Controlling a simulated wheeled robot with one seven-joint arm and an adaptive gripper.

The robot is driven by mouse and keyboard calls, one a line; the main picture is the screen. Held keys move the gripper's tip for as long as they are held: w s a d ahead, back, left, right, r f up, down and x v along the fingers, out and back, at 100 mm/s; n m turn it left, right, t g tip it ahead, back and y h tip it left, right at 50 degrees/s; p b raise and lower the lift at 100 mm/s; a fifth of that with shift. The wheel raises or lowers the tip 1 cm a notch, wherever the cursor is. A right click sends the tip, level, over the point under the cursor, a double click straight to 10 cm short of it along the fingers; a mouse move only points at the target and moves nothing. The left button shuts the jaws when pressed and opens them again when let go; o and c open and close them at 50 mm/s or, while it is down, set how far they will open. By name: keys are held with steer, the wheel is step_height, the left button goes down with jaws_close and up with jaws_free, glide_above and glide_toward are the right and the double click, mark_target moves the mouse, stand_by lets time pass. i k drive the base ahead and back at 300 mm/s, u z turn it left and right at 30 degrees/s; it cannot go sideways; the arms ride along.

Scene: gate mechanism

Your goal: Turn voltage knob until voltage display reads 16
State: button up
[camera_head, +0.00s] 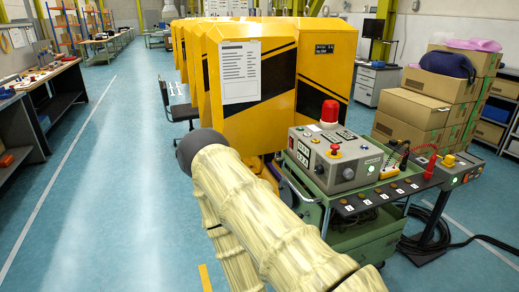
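A grey control box (350,172) sits on top of a green cart (352,240), right of the picture's middle. Its front panel carries small dark displays (303,154), a red mushroom button (335,150) and a dark round knob (319,170). I cannot tell which knob or display is for voltage, and the digits are too small to read. My arm, in a cream ribbed sleeve, reaches up from the bottom right to a dark rounded part left of the box. No gripper fingers show.
A red beacon (329,112) stands on the box. Yellow gate panels (262,115) stand behind. Cardboard boxes (410,118) are stacked at right. The blue floor at left is clear.

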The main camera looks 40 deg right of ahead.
mark_target(319, 170)
steer(key=u, duration=0.05)
steer(key=i, duration=1.25)
steer(key=z, duration=2.4)
steer(key=k, duration=0.45)
